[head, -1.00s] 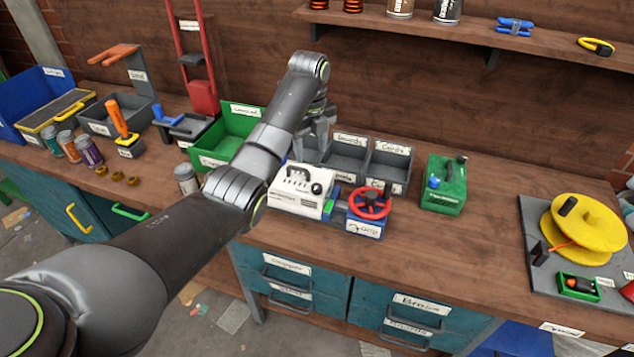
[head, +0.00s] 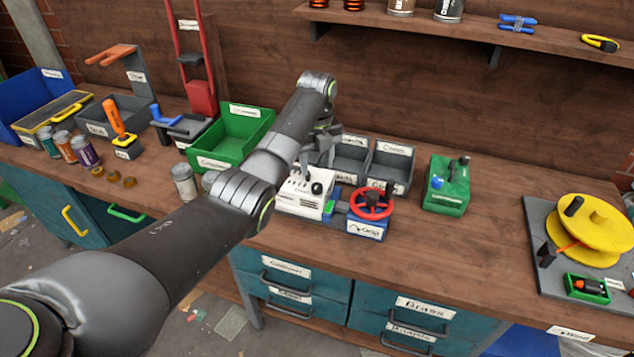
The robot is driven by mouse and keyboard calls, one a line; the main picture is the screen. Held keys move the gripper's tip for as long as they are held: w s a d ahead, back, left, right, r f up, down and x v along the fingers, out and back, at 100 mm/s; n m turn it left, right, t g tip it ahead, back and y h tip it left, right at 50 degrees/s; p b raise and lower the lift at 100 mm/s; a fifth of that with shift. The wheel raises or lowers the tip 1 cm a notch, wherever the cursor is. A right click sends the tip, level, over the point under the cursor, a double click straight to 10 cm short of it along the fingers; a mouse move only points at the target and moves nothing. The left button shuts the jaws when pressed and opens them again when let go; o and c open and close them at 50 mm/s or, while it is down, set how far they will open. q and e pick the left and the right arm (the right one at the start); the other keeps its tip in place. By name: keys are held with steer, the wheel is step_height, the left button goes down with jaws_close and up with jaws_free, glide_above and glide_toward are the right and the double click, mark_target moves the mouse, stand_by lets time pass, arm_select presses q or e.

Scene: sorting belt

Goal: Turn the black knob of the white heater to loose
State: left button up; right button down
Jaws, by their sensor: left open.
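The white heater (head: 299,201) stands on the workbench near the middle of the view, partly covered by my left arm. Its black knob (head: 316,188) is at the upper right of its front face. The knob's exact setting is too small to read. My left gripper (head: 322,156) is open and points down, just above and behind the knob in the picture. It looks apart from the knob, though the arm hides part of the gap. My right gripper is out of view.
A red handwheel on a blue block (head: 366,227) stands close to the heater's right. A green box (head: 446,187) is further right. A green bin (head: 240,135) and grey bins (head: 389,165) stand behind. Bare bench lies between the green box and the yellow reel (head: 590,228).

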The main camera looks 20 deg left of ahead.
mark_target(317, 186)
arm_select(q)
step_height(317, 186, down, 7)
stand_by(0.3)
steer(key=c, duration=1)
